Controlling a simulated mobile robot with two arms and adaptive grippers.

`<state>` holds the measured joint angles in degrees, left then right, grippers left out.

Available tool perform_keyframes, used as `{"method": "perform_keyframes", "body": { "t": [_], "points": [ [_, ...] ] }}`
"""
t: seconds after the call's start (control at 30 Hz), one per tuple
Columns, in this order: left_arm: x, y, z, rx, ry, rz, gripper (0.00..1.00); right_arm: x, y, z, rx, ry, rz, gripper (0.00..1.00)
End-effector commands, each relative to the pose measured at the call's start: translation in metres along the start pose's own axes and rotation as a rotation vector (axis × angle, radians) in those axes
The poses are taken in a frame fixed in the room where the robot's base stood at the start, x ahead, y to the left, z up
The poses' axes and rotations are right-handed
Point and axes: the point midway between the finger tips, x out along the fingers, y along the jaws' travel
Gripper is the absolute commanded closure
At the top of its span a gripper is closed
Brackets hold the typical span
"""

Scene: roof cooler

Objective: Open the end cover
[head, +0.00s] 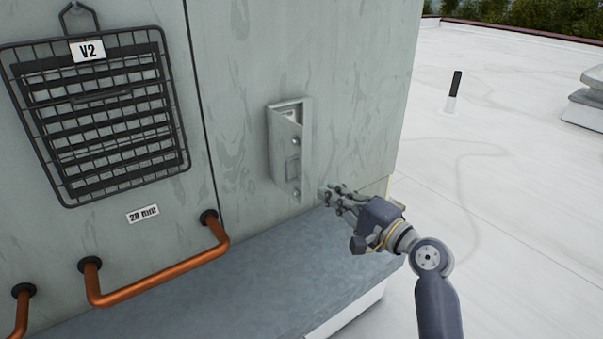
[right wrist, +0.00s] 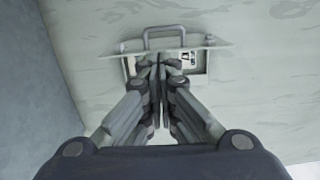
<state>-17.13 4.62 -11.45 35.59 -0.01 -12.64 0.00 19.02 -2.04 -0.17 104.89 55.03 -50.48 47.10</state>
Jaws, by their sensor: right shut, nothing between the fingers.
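A small grey metal cover (head: 290,165) sits on a shallow box on the unit's wall, near its right-hand corner. It stands tilted out from the wall, with a gap at its top where a pale label shows inside. In the right wrist view the cover (right wrist: 205,48) shows nearly edge-on, with a grey handle (right wrist: 165,35) and the lit box interior (right wrist: 195,75) beside it. My right gripper (head: 326,194) is shut and empty, just right of the cover's lower end. I cannot tell whether its fingertips touch the cover. My left gripper is out of view.
A grey ledge (head: 250,280) runs below the wall. Orange pipes (head: 160,284) stick out at lower left, under a black wire grille (head: 95,115) tagged V2 (head: 89,50). The white roof (head: 510,200) to the right is open, with a short black-topped post (head: 454,88).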

Motion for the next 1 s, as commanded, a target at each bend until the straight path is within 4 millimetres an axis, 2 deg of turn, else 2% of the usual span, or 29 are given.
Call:
{"method": "perform_keyframes", "body": {
  "t": [0.3, 0.5, 0.7, 1.0],
  "points": [
    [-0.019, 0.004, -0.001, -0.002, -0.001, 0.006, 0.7, 0.052, -0.002, 0.0, 0.0, 0.0, 0.002, 1.0],
    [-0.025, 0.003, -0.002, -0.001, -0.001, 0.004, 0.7, 0.079, 0.0, 0.0, -0.001, 0.001, 0.004, 1.0],
    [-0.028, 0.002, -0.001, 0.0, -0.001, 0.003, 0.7, 0.092, 0.002, 0.0, -0.003, 0.002, 0.004, 1.0],
    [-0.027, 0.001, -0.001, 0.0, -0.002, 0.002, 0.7, 0.094, 0.003, 0.0, -0.004, 0.002, 0.004, 1.0]
  ]
}}
